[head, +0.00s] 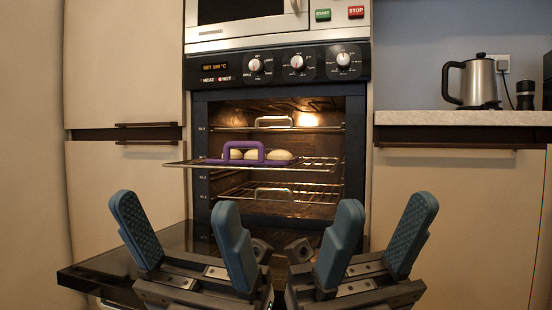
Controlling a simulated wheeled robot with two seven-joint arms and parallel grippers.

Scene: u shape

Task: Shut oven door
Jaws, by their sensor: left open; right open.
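The oven (190,140) is built into the cabinet column, and its lit inside shows. Its door (92,272) is folded down, lying open low in front of the cavity. My grippers and arms cover much of its middle and right side. The middle rack (318,164) is pulled out, with a purple tray (265,152) holding pale bun-like pieces on it. My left gripper (182,239) is open and empty above the door. My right gripper (376,241) is open and empty beside it, at the door's right side. Contact with the door cannot be told.
Other racks (290,193) sit inside the oven. A microwave (247,15) with start and stop buttons is above. A kettle (478,82) and a dark grinder (525,95) stand on the right counter (460,118). Cabinets (120,190) flank the oven.

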